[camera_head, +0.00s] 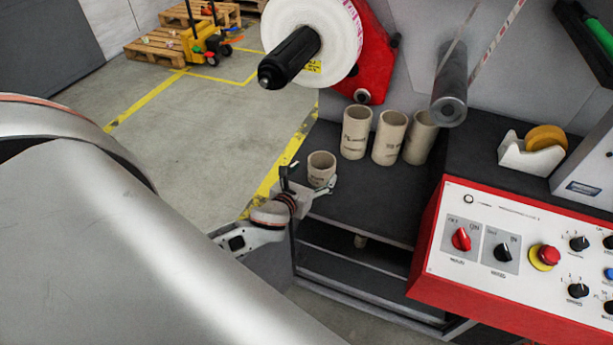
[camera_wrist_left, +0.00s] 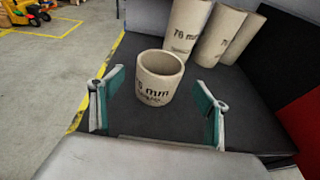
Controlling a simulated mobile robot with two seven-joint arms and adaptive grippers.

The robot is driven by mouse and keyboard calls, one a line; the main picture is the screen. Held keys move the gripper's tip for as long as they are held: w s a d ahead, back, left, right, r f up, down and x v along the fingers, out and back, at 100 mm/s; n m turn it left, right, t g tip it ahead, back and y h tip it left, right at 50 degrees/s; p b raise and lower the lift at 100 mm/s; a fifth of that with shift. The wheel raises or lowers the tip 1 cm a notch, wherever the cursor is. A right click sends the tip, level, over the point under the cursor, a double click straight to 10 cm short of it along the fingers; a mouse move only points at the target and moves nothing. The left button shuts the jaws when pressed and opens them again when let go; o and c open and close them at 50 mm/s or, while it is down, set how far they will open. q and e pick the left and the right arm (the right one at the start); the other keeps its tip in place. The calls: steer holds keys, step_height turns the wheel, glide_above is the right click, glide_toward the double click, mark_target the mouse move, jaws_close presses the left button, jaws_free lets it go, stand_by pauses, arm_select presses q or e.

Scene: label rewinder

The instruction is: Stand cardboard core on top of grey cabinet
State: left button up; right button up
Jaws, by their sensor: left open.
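A short beige cardboard core (camera_head: 321,169) stands upright on the dark top of the grey cabinet (camera_head: 372,212), near its left edge. Three taller cores, including one at the left (camera_head: 356,131), stand in a row behind it. My left gripper (camera_head: 309,188) is at the short core in the head view. In the left wrist view the gripper (camera_wrist_left: 158,108) is open, with one teal-padded finger on each side of the short core (camera_wrist_left: 160,78). There are visible gaps between the fingers and the core, which sits slightly beyond the fingertips. My right gripper is not in view.
A red-framed control panel (camera_head: 520,250) stands at the right. A tape dispenser (camera_head: 532,152) sits behind it. A label roll (camera_head: 312,40) on a black spindle and a grey roller (camera_head: 450,85) overhang the cabinet. The cabinet top's front middle is bare.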

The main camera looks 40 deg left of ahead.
arm_select(q)
steer(key=v, duration=0.4)
steer(key=shift+s+r, duration=0.1)
steer(key=shift+s, duration=0.25)
steer(key=shift+s+d, duration=0.2)
steer(key=shift+s, duration=0.05)
steer(key=s+d+f+n+g+h, duration=0.1)
steer(key=s+d+f+n, duration=0.5)
steer(key=n, duration=0.9)
steer(key=s+d+f+n+g+h, duration=0.2)
steer(key=s+d+f+n+h, duration=0.2)
steer(key=s+d+n, duration=0.5)
steer(key=s+f+n, duration=0.1)
steer(key=n, duration=0.4)
steer(key=shift+f+n, duration=0.4)
steer(key=shift+c, duration=0.3)
